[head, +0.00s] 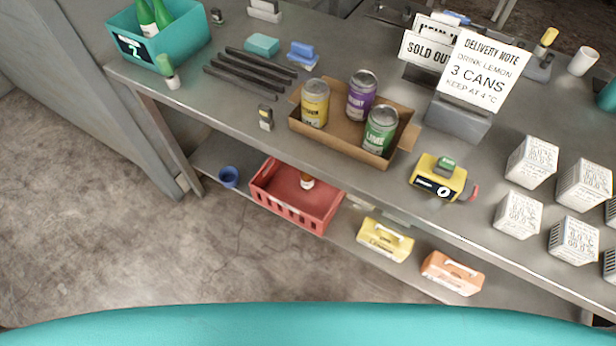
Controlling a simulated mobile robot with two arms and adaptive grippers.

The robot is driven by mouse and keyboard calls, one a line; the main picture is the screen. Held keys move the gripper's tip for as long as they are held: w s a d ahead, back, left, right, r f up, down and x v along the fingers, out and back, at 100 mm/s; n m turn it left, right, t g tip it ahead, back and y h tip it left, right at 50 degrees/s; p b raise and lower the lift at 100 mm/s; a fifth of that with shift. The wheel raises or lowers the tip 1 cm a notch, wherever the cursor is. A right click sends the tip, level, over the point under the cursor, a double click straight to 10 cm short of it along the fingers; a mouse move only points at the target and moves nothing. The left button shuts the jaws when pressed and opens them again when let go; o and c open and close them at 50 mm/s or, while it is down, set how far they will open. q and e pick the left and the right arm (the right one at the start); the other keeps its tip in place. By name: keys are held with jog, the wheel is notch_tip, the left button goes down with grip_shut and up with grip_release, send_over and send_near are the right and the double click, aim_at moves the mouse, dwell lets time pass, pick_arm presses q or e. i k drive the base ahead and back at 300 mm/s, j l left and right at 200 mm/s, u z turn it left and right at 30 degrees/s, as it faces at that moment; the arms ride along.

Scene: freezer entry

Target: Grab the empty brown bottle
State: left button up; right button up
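A small brown bottle with a pale label (307,182) shows inside the red crate (287,211) on the lower shelf. Only part of it is visible, since the upper table's edge hides the rest. I cannot tell from here whether it is empty. The crate is open at the top, and its far side is under the tabletop. Neither of my grippers is in the head view.
A cardboard box (340,140) with three cans sits on the steel table (230,103) above the crate. A teal bin (185,37) with green bottles stands at the left. A blue cup (229,177), a yellow case (385,240) and an orange case (452,273) flank the crate. The floor in front is clear.

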aim_at(307, 181)
jog(key=i+j, duration=0.15)
jog(key=j, duration=0.15)
jog(key=i+j+z, duration=0.2)
jog(key=j, duration=0.15)
jog(key=i+j+z, duration=0.2)
jog(key=j, duration=0.15)
jog(key=j+z, duration=0.2)
jog(key=j, duration=0.15)
jog(key=i+j+z, duration=0.2)
jog(key=j, duration=0.2)
jog(key=z, duration=0.75)
jog(key=k+l, duration=0.05)
